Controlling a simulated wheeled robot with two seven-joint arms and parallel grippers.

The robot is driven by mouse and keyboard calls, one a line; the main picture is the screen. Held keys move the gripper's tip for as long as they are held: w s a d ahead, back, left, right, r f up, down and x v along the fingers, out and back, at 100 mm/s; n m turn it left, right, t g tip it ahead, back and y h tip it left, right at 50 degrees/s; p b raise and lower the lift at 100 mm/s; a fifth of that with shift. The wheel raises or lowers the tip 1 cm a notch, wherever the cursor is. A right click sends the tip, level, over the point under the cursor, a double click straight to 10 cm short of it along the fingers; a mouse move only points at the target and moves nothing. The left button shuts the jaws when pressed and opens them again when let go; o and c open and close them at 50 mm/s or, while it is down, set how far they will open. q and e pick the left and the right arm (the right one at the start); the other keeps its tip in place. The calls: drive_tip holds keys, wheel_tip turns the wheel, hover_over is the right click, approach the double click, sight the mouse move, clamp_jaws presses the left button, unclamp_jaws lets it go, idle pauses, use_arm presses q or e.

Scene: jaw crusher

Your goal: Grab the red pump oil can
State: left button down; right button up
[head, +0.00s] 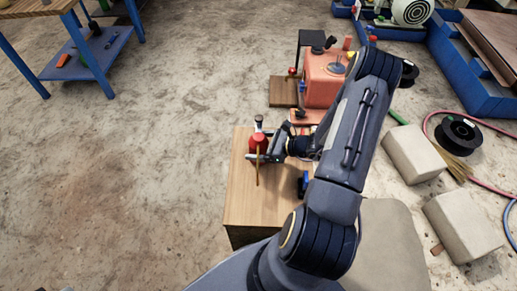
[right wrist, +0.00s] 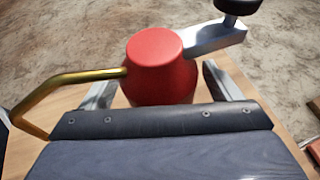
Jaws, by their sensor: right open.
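The red pump oil can (head: 257,141) stands upright on a wooden box (head: 240,195) in the head view. In the right wrist view the red can (right wrist: 162,68) is straight ahead, with a brass spout pointing left and a grey pump lever with a black knob at upper right. My right gripper (head: 263,152) reaches in from the right at the can. Its fingers are open, one on each side of the can's body, in the right wrist view (right wrist: 160,90). Whether either finger touches the can cannot be told. My left gripper is not in view.
A small black and blue object (head: 303,184) lies on the box's right side. An orange machine (head: 324,78) stands behind the box. Pale blocks (head: 413,153) and a black spool (head: 458,135) lie at right.

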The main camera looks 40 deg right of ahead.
drive_tip(key=c, duration=1.1)
drive_tip(key=shift+c, duration=0.8)
drive_tip(key=shift+r, duration=0.15)
